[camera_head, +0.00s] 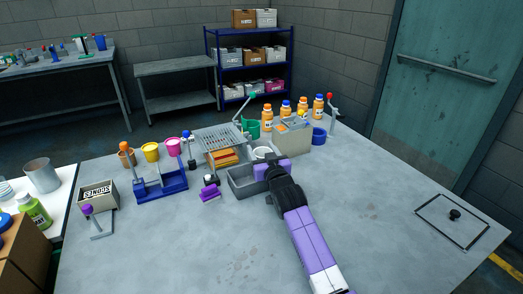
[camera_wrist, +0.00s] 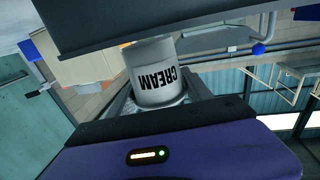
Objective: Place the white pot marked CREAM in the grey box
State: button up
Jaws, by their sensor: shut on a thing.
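The white pot marked CREAM (camera_wrist: 155,72) is between the fingers of my gripper in the wrist view, its black lettering facing the camera. My gripper (camera_head: 267,160) is shut on it. In the head view only the pot's pale round top (camera_head: 262,152) shows past my gripper. The grey box (camera_head: 241,187) stands on the table directly under and left of my gripper, which covers its right part. The pot appears over or near the box's back edge; its height above the box cannot be told.
A beige bin (camera_head: 292,139) stands close behind my gripper, with orange bottles (camera_head: 302,104) beyond. A wire rack (camera_head: 222,138) is behind the box. A purple clamp (camera_head: 209,192) lies left of the box. The table's front and right are mostly clear.

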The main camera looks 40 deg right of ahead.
jog(key=shift+f+b, duration=0.4)
jog(key=shift+f, duration=0.05)
jog(key=shift+f, duration=0.2)
jog(key=shift+r, duration=0.1)
jog(key=o, duration=1.5)
